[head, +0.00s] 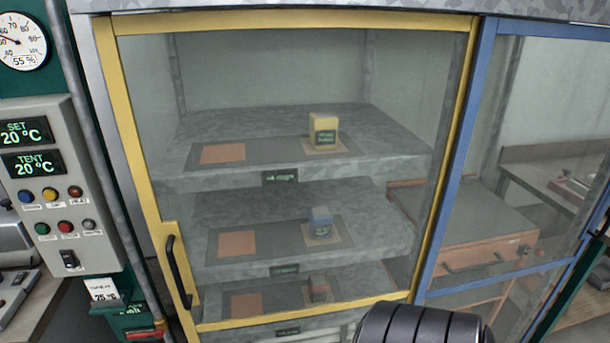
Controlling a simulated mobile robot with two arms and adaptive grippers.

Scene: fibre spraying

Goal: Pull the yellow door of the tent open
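The yellow-framed door (460,130) of the tent fills the middle of the head view. It looks closed, with a clear pane between its yellow bars. Its black curved handle (179,272) is upright on a yellow plate at the lower left of the frame. A dark ribbed part of my own body shows at the bottom edge, right of the middle, in front of the door's lower right corner. Neither gripper's fingers can be seen, and nothing touches the handle.
Behind the pane are grey shelves (400,158) with a yellow box (324,132), a blue box (320,222) and a red box (318,289). A blue-framed door (455,160) adjoins at right. A control panel (58,185) and a dial gauge (22,41) stand at left, near the handle side.

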